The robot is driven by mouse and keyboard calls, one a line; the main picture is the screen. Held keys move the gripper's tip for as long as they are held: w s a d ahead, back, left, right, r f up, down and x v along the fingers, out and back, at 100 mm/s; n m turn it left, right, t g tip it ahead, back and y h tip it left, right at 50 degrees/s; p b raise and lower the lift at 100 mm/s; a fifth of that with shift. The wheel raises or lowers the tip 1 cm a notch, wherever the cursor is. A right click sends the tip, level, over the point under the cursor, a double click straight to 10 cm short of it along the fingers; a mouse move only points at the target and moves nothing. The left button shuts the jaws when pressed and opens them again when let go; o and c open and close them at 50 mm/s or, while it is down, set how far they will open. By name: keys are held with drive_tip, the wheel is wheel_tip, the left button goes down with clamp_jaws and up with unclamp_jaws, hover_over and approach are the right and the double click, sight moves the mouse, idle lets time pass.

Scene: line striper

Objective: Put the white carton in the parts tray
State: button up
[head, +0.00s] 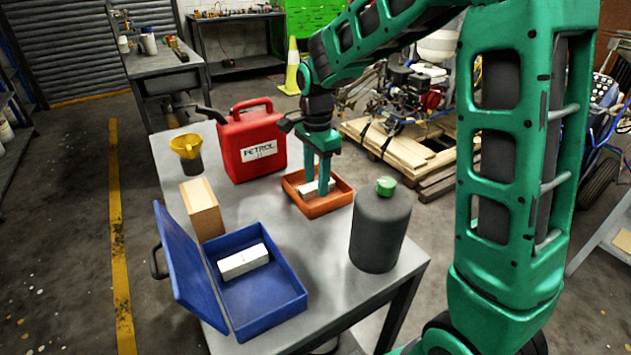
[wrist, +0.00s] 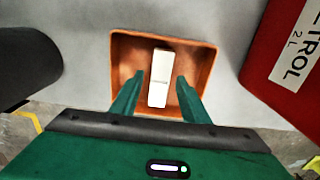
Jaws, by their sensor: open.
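A white carton (wrist: 158,78) lies in the orange tray (wrist: 118,62), on its floor. In the head view this carton (head: 329,185) and the orange tray (head: 327,207) are partly hidden by my fingers. My gripper (head: 316,188) points down over the tray. In the wrist view my gripper (wrist: 159,84) is open, with one finger on each side of the carton and gaps showing between them. A second white block (head: 243,262), like a carton, lies in an open blue case (head: 283,308) at the front of the bench.
A red petrol can (head: 255,150) stands behind the orange tray. A dark canister with a green cap (head: 380,232) stands close on its right. A tan box (head: 202,209) and a yellow funnel (head: 187,147) are on the left. Bare bench (head: 300,240) lies between tray and case.

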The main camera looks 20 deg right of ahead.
sight(316, 184)
wheel_tip(316, 184, up, 11)
drive_tip(key=shift+r, duration=0.2)
drive_tip(key=s+d+f+n, duration=0.1)
drive_tip(key=s+d+n, duration=0.3)
drive_tip(key=s+d, duration=0.85)
drive_tip(key=s+d+f+n, duration=0.2)
drive_tip(key=s+f, duration=0.1)
drive_tip(key=s, duration=0.6)
drive_tip(key=s+d+f+n, duration=0.3)
drive_tip(key=s, duration=0.6)
drive_tip(key=shift+s+f, duration=0.15)
drive_tip(key=shift+s, duration=0.25)
